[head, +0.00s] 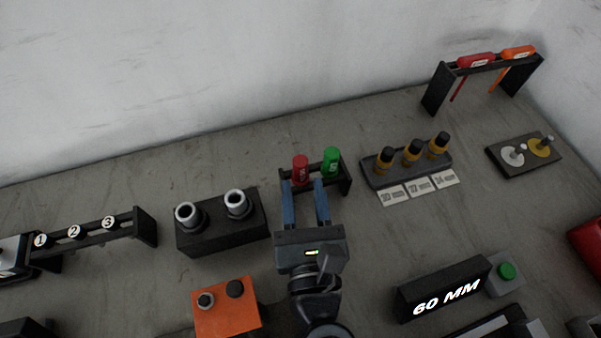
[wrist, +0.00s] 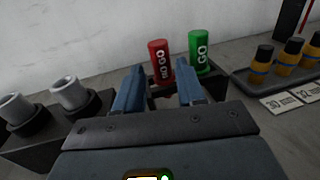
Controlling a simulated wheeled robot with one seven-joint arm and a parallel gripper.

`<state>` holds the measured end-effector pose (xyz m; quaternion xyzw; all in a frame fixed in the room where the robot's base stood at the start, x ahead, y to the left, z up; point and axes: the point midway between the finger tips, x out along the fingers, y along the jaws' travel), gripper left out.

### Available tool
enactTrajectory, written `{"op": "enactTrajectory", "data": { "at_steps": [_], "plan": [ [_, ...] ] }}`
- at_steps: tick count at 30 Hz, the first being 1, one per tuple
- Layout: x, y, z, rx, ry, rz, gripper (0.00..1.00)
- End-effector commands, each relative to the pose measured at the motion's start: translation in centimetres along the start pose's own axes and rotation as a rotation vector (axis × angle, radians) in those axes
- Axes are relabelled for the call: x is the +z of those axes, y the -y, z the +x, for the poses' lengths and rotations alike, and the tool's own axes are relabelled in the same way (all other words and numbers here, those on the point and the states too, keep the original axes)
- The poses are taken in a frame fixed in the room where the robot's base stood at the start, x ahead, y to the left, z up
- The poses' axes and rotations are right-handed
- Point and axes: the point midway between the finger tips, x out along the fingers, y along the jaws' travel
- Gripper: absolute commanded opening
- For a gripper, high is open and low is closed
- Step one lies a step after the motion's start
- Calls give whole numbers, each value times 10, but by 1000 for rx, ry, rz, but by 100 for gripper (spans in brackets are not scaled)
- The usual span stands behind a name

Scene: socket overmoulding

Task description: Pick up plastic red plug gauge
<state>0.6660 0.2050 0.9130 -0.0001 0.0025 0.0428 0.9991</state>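The red plug gauge (head: 300,168) stands upright in a small black rack (head: 345,178), with the green gauge (head: 331,162) beside it on the right. In the wrist view the red gauge (wrist: 160,62) carries white lettering that seems to read "NO GO", and the green gauge (wrist: 201,52) reads "GO". My gripper (head: 305,186) is open, its two blue fingers pointing at the rack. In the wrist view the red gauge shows beyond the gap between the fingertips (wrist: 160,80), with nothing held. The gauges' lower ends are hidden by the rack.
Left of the rack is a black block (head: 222,238) with two metal-topped cylinders. To the right is a stand (head: 400,178) of yellow-and-black gauges with size labels. An orange box (head: 228,306) sits front left, and a "60 MM" display (head: 440,290) front right. A rack (head: 436,92) with red and orange handles stands behind.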

Motion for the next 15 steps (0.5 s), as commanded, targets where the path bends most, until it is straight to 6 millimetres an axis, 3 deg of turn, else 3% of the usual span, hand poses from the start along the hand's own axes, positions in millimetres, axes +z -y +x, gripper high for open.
{"op": "enactTrajectory", "data": {
  "at_steps": [1,8,15],
  "plan": [
    [8,0,10,-1,8,0,39],
    [7,1,25,-2,6,0,39],
    [8,1,57,-3,7,-1,39]
  ]
}}
